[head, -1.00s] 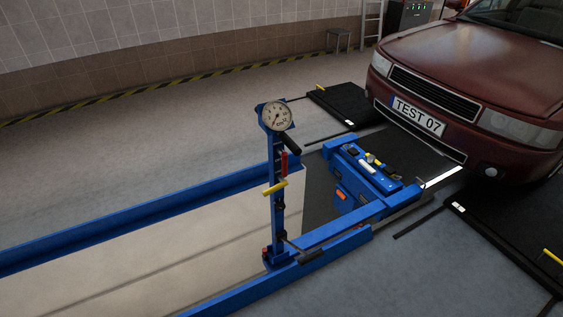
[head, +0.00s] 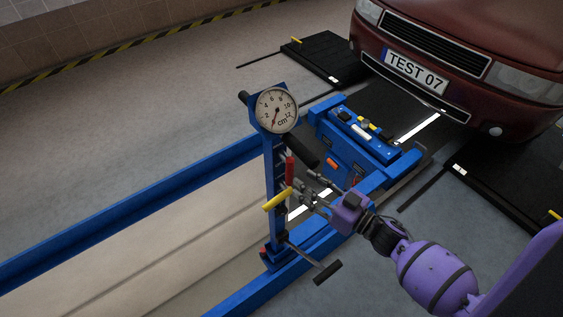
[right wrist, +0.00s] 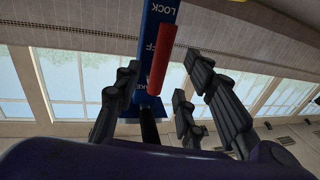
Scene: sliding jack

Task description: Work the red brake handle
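The red brake handle (head: 290,171) stands upright on the blue column (head: 274,150), below the round gauge (head: 277,110). My right gripper (head: 304,191) is just to the right of the handle, fingers pointing toward the column. In the right wrist view the red handle (right wrist: 165,58) shows between the spread black fingers of my right gripper (right wrist: 163,80), with gaps on both sides. The fingers are open and hold nothing; I cannot tell how deep the handle lies between them. My left gripper is not in view.
A yellow lever (head: 277,200) sits just below the red handle. Black grips (head: 301,151) and (head: 328,272) stick out from the column. The blue jack beam (head: 360,140) and a red car (head: 470,50) stand behind.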

